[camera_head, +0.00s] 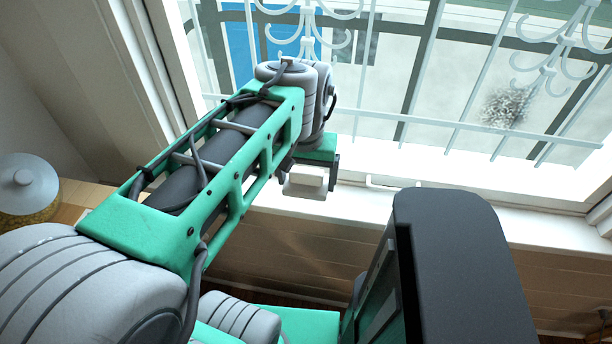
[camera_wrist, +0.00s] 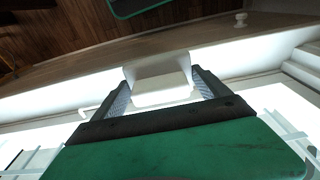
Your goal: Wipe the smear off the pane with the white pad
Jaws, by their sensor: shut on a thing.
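A dark speckled smear (camera_head: 505,105) shows at the right part of the pane, between bars of the grille. My gripper (camera_head: 312,178) is at the lower left of the window, by the white sill, well to the left of the smear and lower in the picture. It is shut on the white pad (camera_head: 303,184), which also shows between both fingers in the wrist view (camera_wrist: 160,82). The pad looks apart from the pane. The smear is not in the wrist view.
The pale grille (camera_head: 478,75) stands across the window. The white sill (camera_head: 545,232) runs below it, with a small white handle (camera_head: 390,186) near my gripper. A small pale knob (camera_wrist: 240,19) shows at upper right.

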